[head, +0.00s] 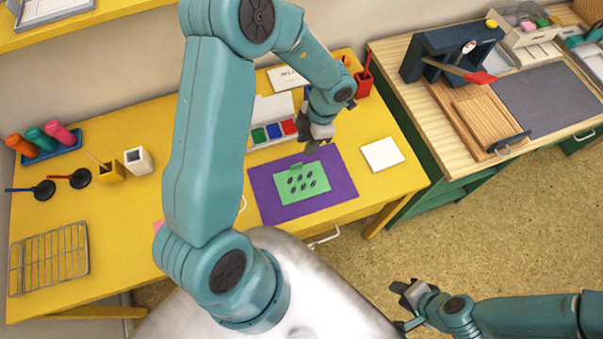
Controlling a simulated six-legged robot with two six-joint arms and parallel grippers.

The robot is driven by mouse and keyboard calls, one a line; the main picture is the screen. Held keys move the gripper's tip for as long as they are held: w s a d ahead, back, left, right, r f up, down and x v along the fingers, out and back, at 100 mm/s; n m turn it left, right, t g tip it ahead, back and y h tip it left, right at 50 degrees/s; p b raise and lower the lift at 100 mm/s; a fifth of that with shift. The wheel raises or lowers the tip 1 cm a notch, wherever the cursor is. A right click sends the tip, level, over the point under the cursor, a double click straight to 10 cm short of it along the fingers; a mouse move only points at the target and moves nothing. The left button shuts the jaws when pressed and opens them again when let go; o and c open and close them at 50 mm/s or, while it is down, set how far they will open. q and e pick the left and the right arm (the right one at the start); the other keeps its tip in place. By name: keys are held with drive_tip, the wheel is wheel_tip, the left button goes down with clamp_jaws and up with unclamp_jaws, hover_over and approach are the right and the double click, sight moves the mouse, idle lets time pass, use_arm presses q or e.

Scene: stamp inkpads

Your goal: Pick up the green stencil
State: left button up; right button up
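The green stencil (288,187) is a flat rectangle with several dark oval openings and a small tab on its upper edge. It lies on a purple mat (265,203) on the yellow table. My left gripper (315,146) is above the mat's upper edge, up and slightly right of the stencil, apart from it in the picture. Its fingers are small and dark, and their opening is not clear. My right gripper (402,305) is low in the view, off the table's front side and away from the stencil. I see nothing held in it.
An inkpad tray (274,133) with green, blue and red pads lies behind the mat, close to my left gripper. A white square pad (382,154) lies right of the mat. A red cup (363,82) stands behind. My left arm hides the table's middle.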

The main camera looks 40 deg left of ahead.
use_arm(q)
hover_over(296, 165)
drive_tip(key=w+d, duration=0.1)
drive_tip(key=w, duration=0.1)
wheel_tip(296, 165, down, 5)
drive_tip(key=shift+d, duration=0.1)
drive_tip(key=shift+s+f, duration=0.4)
drive_tip(key=x, duration=0.4)
drive_tip(key=shift+w+a+f, duration=0.2)
drive_tip(key=shift+a+f, duration=0.15)
drive_tip(key=shift+s+r, duration=0.1)
drive_tip(key=shift+s, duration=0.05)
drive_tip(key=shift+c, duration=0.6)
clamp_jaws()
